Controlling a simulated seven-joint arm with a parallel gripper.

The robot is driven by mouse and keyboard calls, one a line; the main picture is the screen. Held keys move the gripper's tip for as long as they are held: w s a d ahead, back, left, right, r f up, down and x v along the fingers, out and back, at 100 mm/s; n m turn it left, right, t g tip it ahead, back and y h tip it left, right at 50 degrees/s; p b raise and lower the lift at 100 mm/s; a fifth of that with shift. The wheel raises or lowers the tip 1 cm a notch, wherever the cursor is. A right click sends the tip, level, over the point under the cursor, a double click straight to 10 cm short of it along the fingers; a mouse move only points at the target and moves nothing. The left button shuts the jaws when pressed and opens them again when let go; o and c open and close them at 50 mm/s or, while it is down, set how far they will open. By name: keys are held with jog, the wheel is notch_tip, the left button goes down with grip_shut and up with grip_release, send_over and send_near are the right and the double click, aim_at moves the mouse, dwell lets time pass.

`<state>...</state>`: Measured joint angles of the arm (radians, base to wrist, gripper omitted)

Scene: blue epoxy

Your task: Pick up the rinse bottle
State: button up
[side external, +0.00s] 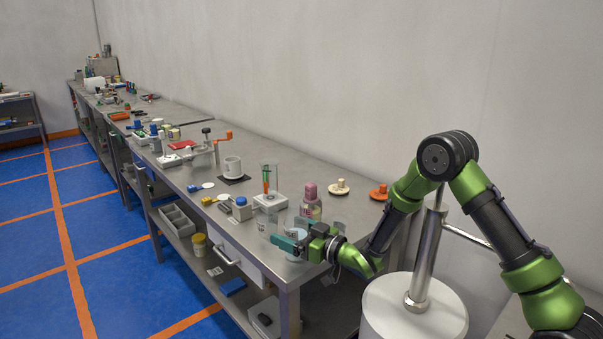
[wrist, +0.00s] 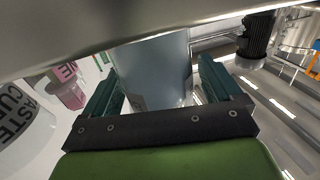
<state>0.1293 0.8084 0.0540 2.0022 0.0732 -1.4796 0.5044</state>
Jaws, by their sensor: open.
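A pale blue-grey, smooth cylindrical body (wrist: 155,70) stands between the two fingers of my gripper (wrist: 160,88) in the wrist view; I take it for the rinse bottle, but no label on it shows. The fingers are spread on either side of it, and I cannot tell whether either touches it. Its top is out of that view. In the side external view my gripper (side external: 294,234) is low at the bench's near right end, around a pale bluish form (side external: 297,236) partly hidden by the fingers.
A pink-topped bottle (side external: 310,203) stands just behind my gripper. A white vessel lettered "WASTE CUP" (wrist: 25,125) is at the wrist view's left. A clear cup (side external: 266,224) and a white stand with a glass vessel (side external: 270,201) are to the left. The bench edge is close.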

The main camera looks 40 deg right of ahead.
jog(key=shift+w+a, duration=0.15)
jog(key=shift+w, duration=0.4)
